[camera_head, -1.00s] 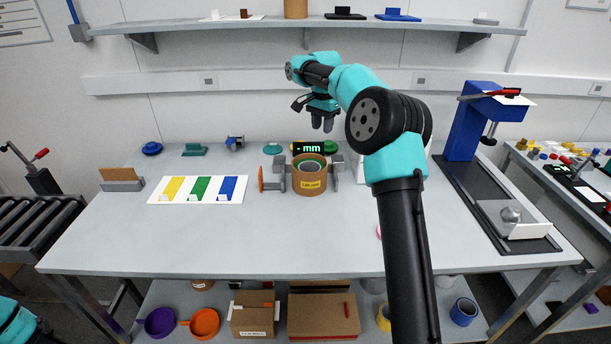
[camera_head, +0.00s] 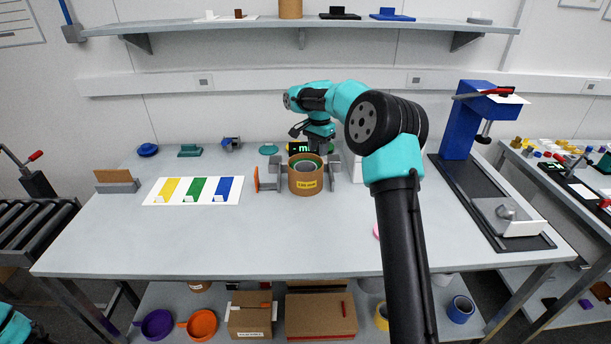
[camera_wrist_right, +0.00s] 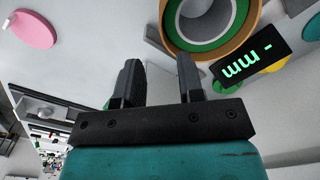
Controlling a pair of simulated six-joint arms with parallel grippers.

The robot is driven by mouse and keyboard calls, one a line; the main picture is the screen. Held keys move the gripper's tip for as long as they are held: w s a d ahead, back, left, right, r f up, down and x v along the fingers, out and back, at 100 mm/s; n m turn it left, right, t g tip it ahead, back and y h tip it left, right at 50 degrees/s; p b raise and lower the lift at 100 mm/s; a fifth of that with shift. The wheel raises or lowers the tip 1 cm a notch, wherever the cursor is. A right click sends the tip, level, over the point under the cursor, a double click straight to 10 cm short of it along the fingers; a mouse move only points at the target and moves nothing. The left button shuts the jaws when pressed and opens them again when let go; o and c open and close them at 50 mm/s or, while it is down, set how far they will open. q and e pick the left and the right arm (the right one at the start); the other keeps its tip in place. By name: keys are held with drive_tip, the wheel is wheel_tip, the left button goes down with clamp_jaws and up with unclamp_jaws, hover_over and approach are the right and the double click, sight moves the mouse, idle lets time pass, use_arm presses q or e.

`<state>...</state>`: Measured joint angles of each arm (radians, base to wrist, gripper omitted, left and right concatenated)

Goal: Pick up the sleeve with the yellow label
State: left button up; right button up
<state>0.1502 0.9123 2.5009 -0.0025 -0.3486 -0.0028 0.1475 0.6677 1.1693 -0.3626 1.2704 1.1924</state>
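The sleeve (camera_head: 295,180) is a tan-brown ring with a yellow label (camera_head: 307,184) on its front, standing upright between grey blocks on the table. In the right wrist view the sleeve (camera_wrist_right: 253,32) is cut off at the top edge, with green and grey rings inside it. My right gripper (camera_head: 319,148) is just behind and above the sleeve in the head view. In the right wrist view the right gripper (camera_wrist_right: 160,75) has its two fingers apart with nothing between them. My left gripper is not in view; only a bit of teal arm shows at the lower left.
A black display with green characters (camera_wrist_right: 250,62) stands beside the sleeve, partly hidden in the head view by my right gripper. An orange handle (camera_head: 256,179) is left of the sleeve. A white card with coloured strips (camera_head: 150,197) lies further left. A blue press (camera_head: 463,125) stands right. The table front is clear.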

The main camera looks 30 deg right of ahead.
sight(306, 174)
drive_tip(key=shift+f, duration=1.8)
drive_tip(key=shift+f, duration=0.1)
drive_tip(key=shift+w+d+f, duration=0.1)
drive_tip(key=shift+f, duration=1.15)
drive_tip(key=shift+d+f, duration=0.1)
drive_tip(key=shift+f, duration=1.15)
drive_tip(key=shift+c, duration=0.5)
clamp_jaws()
